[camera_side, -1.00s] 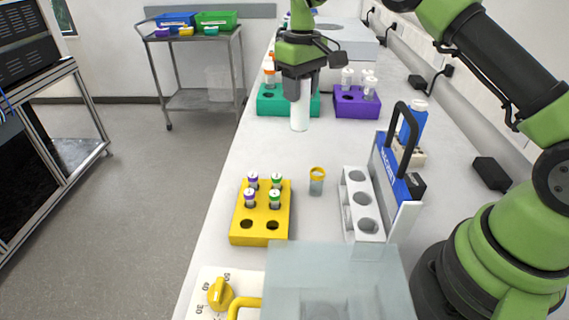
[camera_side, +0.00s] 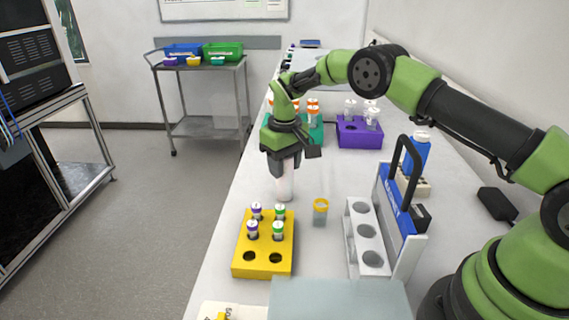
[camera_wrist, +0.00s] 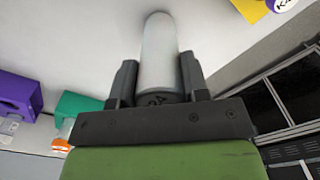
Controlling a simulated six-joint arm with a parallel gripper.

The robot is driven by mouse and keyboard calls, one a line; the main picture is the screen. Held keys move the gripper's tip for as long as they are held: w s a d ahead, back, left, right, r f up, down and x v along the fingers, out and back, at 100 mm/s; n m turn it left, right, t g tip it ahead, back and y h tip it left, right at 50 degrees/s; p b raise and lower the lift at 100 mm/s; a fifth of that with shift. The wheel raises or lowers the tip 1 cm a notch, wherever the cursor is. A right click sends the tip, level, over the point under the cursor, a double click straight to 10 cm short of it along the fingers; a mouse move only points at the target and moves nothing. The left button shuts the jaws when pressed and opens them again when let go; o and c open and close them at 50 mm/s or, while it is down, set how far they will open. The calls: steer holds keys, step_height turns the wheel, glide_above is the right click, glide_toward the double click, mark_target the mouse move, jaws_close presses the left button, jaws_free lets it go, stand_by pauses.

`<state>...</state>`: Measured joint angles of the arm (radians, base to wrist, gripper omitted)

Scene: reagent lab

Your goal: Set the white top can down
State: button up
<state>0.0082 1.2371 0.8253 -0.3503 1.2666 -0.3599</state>
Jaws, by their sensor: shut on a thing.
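The white top can is a pale, translucent-looking cylinder (camera_side: 284,184) that hangs upright from my gripper (camera_side: 284,162) in the side view. My gripper is shut on it, with a finger on either side. The can is behind the yellow rack, above or at the white bench; I cannot tell whether its bottom touches. In the wrist view the can (camera_wrist: 160,55) sits between the two dark fingers (camera_wrist: 158,85), its near end partly hidden by the gripper body.
A yellow rack (camera_side: 262,258) with several capped tubes stands just in front. A yellow-capped vial (camera_side: 320,212) and a white rack (camera_side: 358,262) stand to the right. Teal (camera_side: 316,132) and purple (camera_side: 352,138) racks are behind. The bench between them is clear.

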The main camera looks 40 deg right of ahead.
steer(key=o, duration=1)
steer(key=shift+f, duration=0.1)
